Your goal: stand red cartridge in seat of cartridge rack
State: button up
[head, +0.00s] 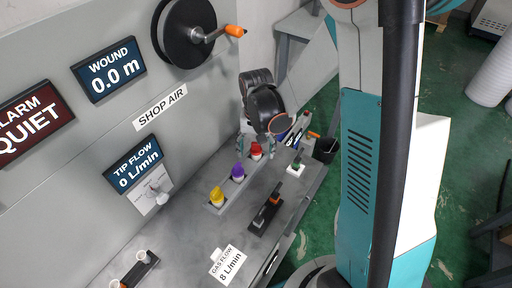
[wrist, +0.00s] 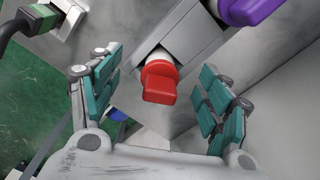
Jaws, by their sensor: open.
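The red cartridge (wrist: 160,82) has a red cap over a white body. It stands at the end of the grey cartridge rack (wrist: 188,32), its lower part at a seat there; how deep it sits I cannot tell. In the head view the red cartridge (head: 256,152) is at the far end of the row. My gripper (wrist: 164,100) is open, with one teal-padded finger on each side of the red cap and a gap on both sides. My gripper (head: 257,149) also shows in the head view, pointing down over that end of the rack.
A purple cartridge (head: 238,172) and a yellow one (head: 217,196) stand along the same rack. A black holder with an orange-tipped tool (head: 266,211) and a white block with a green-and-black connector (head: 296,165) lie to the right. A black cup (head: 325,150) is beyond.

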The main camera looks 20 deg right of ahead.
jog(key=shift+r, duration=0.1)
dwell(0.4)
jog(key=shift+r+p, duration=1.85)
jog(key=shift+r, duration=1.05)
jog(key=shift+r, duration=0.25)
jog(key=s+r+n+t+b, duration=0.4)
jog(key=s+r+t+b, duration=0.3)
jog(key=s+r, duration=0.3)
jog(key=shift+s+n+b, duration=0.4)
jog(key=shift+s+b, duration=0.3)
jog(key=shift+s, duration=1.7)
